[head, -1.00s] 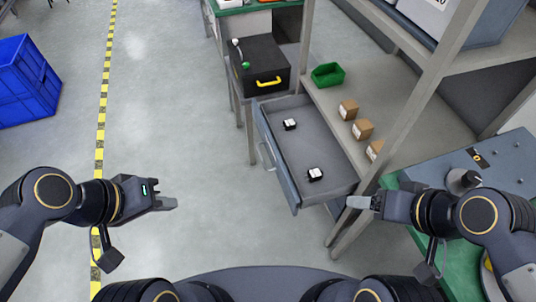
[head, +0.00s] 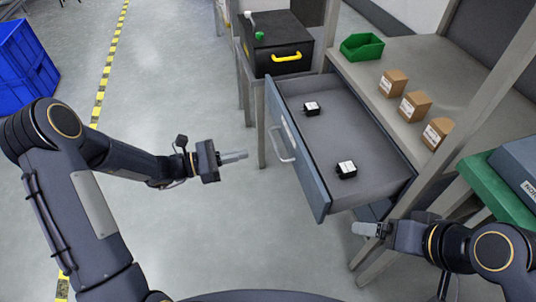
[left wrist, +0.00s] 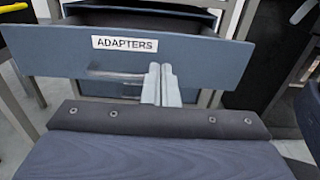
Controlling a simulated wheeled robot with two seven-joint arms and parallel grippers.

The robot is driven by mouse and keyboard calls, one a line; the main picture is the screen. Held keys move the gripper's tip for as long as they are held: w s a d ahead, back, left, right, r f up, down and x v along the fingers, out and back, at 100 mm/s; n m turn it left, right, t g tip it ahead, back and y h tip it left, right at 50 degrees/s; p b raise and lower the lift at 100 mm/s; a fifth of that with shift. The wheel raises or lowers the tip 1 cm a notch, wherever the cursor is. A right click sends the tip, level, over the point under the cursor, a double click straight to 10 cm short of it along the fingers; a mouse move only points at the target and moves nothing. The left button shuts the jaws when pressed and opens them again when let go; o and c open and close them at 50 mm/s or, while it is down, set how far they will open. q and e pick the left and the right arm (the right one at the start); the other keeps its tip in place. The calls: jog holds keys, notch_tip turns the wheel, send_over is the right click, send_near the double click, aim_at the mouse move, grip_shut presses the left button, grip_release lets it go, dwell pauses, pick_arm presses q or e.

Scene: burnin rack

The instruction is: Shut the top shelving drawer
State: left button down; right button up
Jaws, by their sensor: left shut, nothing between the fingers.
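The top shelving drawer (head: 328,192) is pulled out of the shelving, and its front faces left in the head view. Two small black-and-white adapters, one nearer the back (head: 312,109) and one nearer me (head: 346,170), lie inside. The front carries a handle (head: 283,146) and, in the left wrist view, a label (left wrist: 125,44) reading ADAPTERS. My left gripper (head: 240,156) is shut and empty, to the left of the drawer front, pointing at it, apart from the handle. In the left wrist view its fingertips (left wrist: 161,72) overlap the front. My right gripper (head: 364,229) is near the drawer's near corner.
A black box with a yellow handle (head: 286,58) stands beyond the drawer. A green bin (head: 362,46) and several brown boxes (head: 393,83) stand on the shelf (head: 385,118). A blue crate (head: 22,70) is at far left. The floor left of the drawer is clear.

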aim_at(297, 142)
pick_arm(q)
jog(key=b+x, duration=0.2)
jog(key=x, duration=1.1)
jog(key=shift+d, duration=0.25)
pick_arm(e)
notch_tip(297, 142, down, 2)
jog(key=shift+f, duration=0.15)
